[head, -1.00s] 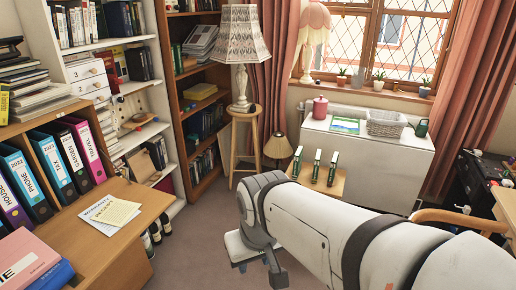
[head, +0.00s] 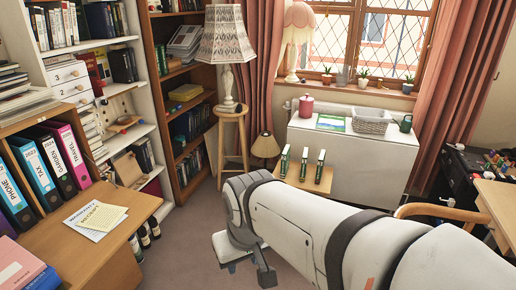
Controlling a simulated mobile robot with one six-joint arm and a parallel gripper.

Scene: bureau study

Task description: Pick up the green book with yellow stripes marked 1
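Three slim green books stand upright and apart in a row on a small wooden table (head: 311,184) at mid-picture: a left book (head: 285,161), a middle book (head: 303,163) and a right book (head: 320,166). They carry pale or yellowish markings, too small for me to read, so I cannot tell which is marked 1. My gripper (head: 248,262) hangs at the end of my white arm, low and nearer the camera than the books, apart from them. My arm hides the front of the small table. I cannot make out the gripper's fingers clearly.
A white drop-leaf table (head: 355,160) stands behind the books, with a red pot (head: 306,106) and a basket (head: 371,121). A lamp stool (head: 231,140) and bookcases are to the left. A desk with papers (head: 97,216) is at near left. Carpet (head: 185,262) is clear between.

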